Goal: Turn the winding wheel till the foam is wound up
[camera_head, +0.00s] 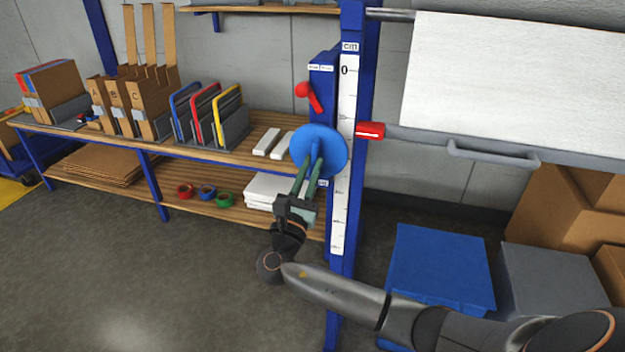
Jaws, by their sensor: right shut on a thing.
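The winding wheel (331,146) is a blue disc on the blue post at the middle of the view. My right gripper (315,166) reaches up to it from below, its green fingers shut on the wheel, seemingly at a blue grip on its face; the fingers partly hide that spot. The foam (515,80) is a wide white sheet at the upper right, hanging down to a grey bar with a handle (492,153). A red pointer (370,131) sits beside the white scale (344,170), below its 0 mark. My left gripper is not in view.
A red lever (308,95) is on the post above the wheel. A wooden bench (225,153) with cardboard files and coloured racks stands at the left. A blue box (440,262), a grey box (548,280) and cartons stand below the foam. The floor at the lower left is clear.

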